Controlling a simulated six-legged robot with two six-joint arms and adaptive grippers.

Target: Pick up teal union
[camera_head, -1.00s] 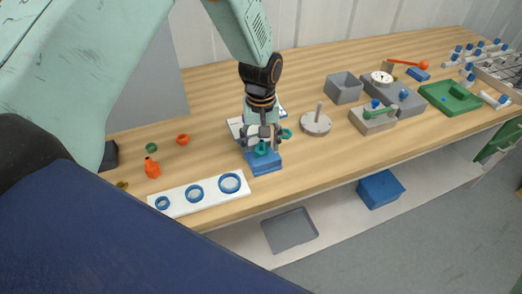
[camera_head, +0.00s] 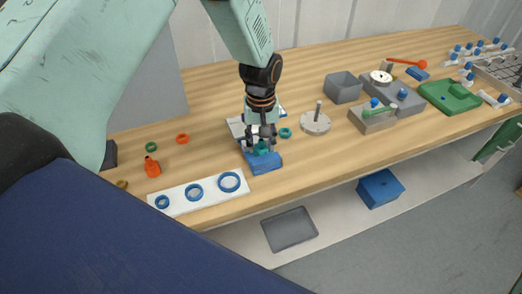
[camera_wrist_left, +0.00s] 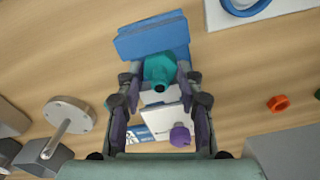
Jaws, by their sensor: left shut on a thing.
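The teal union (camera_head: 262,150) sits at the blue block (camera_head: 267,164) near the table's front edge. My left gripper (camera_head: 261,144) points down at it from above, with its fingers shut on it. In the left wrist view, the teal union (camera_wrist_left: 160,70) lies between the fingertips of my left gripper (camera_wrist_left: 160,82), with the blue block (camera_wrist_left: 152,40) right beyond it. I cannot tell whether the union still touches the block. My right gripper is in neither view.
A teal ring (camera_head: 285,133) and a round grey base with a post (camera_head: 316,123) stand to the right. A purple knob (camera_wrist_left: 180,135) shows close by in the left wrist view.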

